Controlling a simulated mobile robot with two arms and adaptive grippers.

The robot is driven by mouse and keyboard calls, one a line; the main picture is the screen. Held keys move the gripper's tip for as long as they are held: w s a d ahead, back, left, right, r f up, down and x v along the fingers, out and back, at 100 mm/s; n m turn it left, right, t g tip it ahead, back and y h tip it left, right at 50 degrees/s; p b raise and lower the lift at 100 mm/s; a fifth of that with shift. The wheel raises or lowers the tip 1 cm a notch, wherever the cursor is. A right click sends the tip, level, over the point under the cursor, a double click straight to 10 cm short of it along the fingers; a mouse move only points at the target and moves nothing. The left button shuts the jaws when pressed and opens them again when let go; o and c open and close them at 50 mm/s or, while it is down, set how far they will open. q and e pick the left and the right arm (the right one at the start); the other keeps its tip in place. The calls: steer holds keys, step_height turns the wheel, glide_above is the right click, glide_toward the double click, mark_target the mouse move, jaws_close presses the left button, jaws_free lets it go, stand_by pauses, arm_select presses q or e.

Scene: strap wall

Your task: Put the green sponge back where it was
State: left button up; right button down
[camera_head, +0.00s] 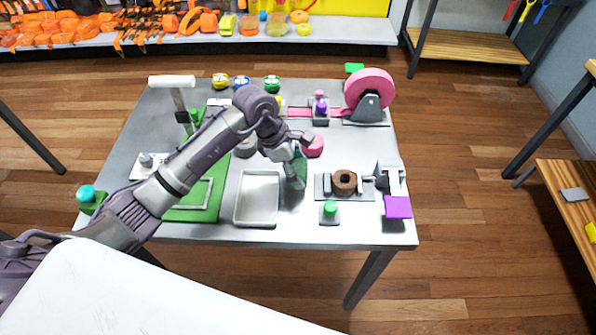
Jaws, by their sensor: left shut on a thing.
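My left gripper (294,178) reaches over the grey table from the left, its fingers pointing down, just right of the white tray. It is shut on a dark green piece (301,168), which looks like the green sponge. The fingers hide part of it, and I cannot tell whether it touches the table. My right gripper is not in view.
The white tray (257,200) and a green mat (182,214) lie left of the gripper. A brown ring (344,181) on a plate and a green knob (329,209) stand right. A pink wheel (369,88) and a bright green block (354,68) are at the far right.

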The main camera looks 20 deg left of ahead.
arm_select(q)
step_height(320, 180, down, 2)
steer(key=shift+f, duration=0.25)
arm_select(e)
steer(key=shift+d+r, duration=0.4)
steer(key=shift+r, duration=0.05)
arm_select(q)
steer(key=shift+f, duration=0.1)
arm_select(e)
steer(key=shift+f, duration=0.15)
arm_select(q)
steer(key=shift+f, duration=0.15)
steer(key=o, duration=1)
steer(key=shift+r, duration=0.2)
